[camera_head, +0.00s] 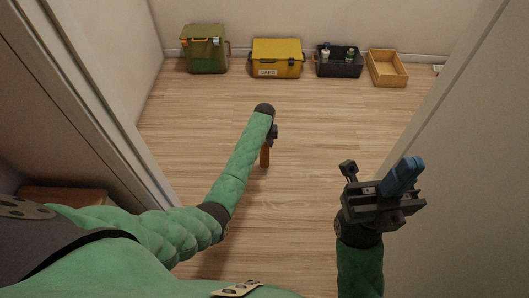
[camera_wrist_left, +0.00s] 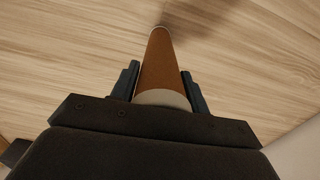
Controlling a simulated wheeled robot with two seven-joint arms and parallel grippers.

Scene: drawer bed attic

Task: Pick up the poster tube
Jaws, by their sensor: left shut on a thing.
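The poster tube (camera_head: 265,156) is a brown cylinder with a pale end cap. In the left wrist view the tube (camera_wrist_left: 162,62) runs away from the camera between the two dark fingers of my left gripper (camera_wrist_left: 162,88), which is shut on it. In the head view my left gripper (camera_head: 272,137) is partly hidden behind its own wrist, with the tube's lower part showing below it. The tube is above or near the wooden floor; whether it touches is unclear. My right gripper (camera_head: 402,178) is at the right, apart from the tube, with blue fingers seen at an angle.
Along the far wall stand a green box (camera_head: 205,50), a yellow box (camera_head: 277,59), a dark crate (camera_head: 338,66) with bottles, and an open wooden box (camera_head: 386,70). Pale door frames or panels flank both sides. The middle of the wooden floor (camera_head: 330,125) is clear.

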